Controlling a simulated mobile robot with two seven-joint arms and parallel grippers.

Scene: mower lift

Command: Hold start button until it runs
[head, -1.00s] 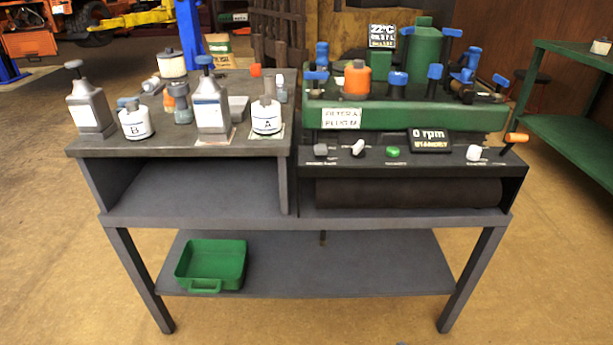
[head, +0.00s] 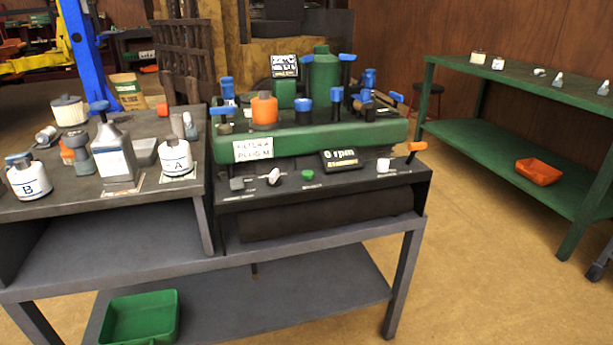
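The start button is most likely the green button (head: 308,174) on the black control panel (head: 256,199) of the bench; its small label is too small to read. A display (head: 340,159) behind it reads 0 rpm. The panel also has a grey knob (head: 237,184), a silver switch (head: 274,176), a white knob (head: 383,165) and an orange-handled lever (head: 415,148). Behind stands the green engine unit (head: 380,136) with a "FILTER A PLUG M" sign (head: 253,149). Neither of my grippers shows in the head view, and nothing touches the button.
Bottles A (head: 176,158) and B (head: 29,178) and other containers stand on the left bench top. A green bin (head: 140,318) sits on the lower shelf. A green shelf unit (head: 490,144) with an orange tray (head: 539,172) stands at right. Floor between is clear.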

